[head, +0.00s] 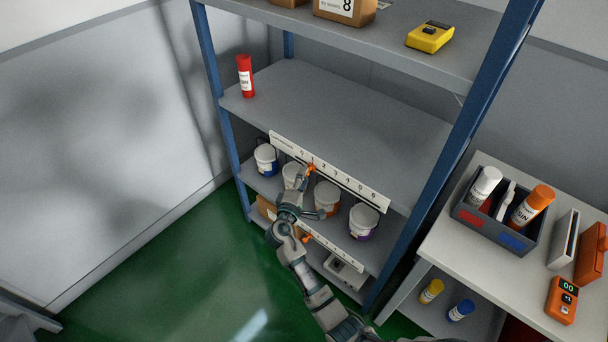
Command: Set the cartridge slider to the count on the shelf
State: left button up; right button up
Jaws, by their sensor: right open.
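A white number strip (357,187) runs along the front edge of the middle shelf, marked 0 to 6. Its small orange slider (311,168) sits just below the 1, as far as I can tell. One red cartridge (245,78) stands upright on that shelf at the left. My right gripper (312,196) is open in front of the strip, with its upper finger close to the slider. I cannot tell whether they touch. My left gripper is out of view.
White tubs (363,221) stand on the shelf below, partly behind my right gripper. A lower strip has another orange slider (306,238). A yellow device (430,37) lies on the top shelf. A side table (445,237) at right holds a bottle caddy (492,230).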

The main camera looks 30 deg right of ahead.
jog(key=v, duration=0.9)
jog(key=shift+a, duration=0.3)
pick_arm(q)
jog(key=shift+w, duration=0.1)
pick_arm(e)
jog(key=shift+s+f, duration=0.1)
